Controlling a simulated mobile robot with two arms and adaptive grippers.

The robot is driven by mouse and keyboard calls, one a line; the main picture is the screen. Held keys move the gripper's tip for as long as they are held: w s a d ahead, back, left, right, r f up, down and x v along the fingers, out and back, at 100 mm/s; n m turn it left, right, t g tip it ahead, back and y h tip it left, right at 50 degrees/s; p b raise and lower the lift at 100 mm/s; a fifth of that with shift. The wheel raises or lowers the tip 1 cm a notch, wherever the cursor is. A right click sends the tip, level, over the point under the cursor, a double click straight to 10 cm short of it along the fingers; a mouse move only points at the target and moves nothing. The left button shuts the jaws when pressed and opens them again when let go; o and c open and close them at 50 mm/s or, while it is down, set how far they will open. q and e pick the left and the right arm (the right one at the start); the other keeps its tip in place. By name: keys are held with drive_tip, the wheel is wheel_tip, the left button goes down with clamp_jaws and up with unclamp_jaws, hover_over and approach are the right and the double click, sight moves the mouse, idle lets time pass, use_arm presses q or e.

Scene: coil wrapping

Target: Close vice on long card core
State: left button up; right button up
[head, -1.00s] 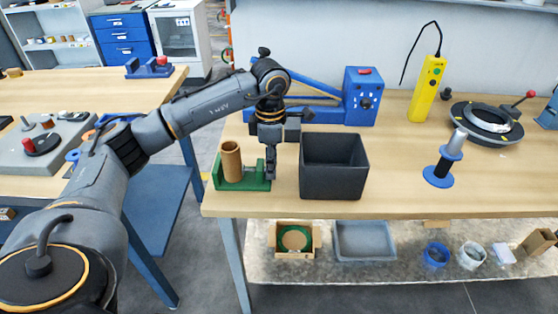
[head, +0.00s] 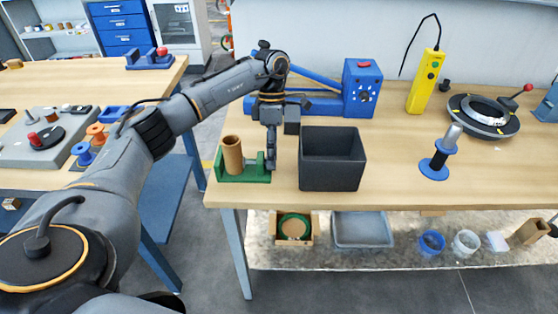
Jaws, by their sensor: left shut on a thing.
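The green vice (head: 232,179) stands on the bench's front left part. The long card core (head: 232,154), a brown tube, stands upright in it, nearer the vice's left side. My left gripper (head: 271,163) points straight down at the vice's right end, to the right of the core and apart from it. It is shut on a part of the vice there, which the fingers largely hide. I cannot tell whether the vice jaws touch the core. My right gripper is not in view.
A dark grey open bin (head: 333,178) stands close to the right of my left gripper. A blue machine (head: 361,90) stands behind it. A blue spool stand (head: 435,168), a yellow hand device (head: 424,82) and a black ring fixture (head: 483,117) are further right. Bench between them is clear.

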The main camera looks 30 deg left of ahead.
use_arm(q)
drive_tip(key=o, duration=0.7)
drive_tip(key=shift+s+t+y, duration=0.15)
drive_tip(key=shift+t+y, duration=0.25)
drive_tip(key=shift+t, duration=0.1)
drive_tip(key=shift+s+d+t+y+b, duration=0.2)
drive_tip(key=shift+t+y+b, duration=0.35)
drive_tip(key=shift+t, duration=0.35)
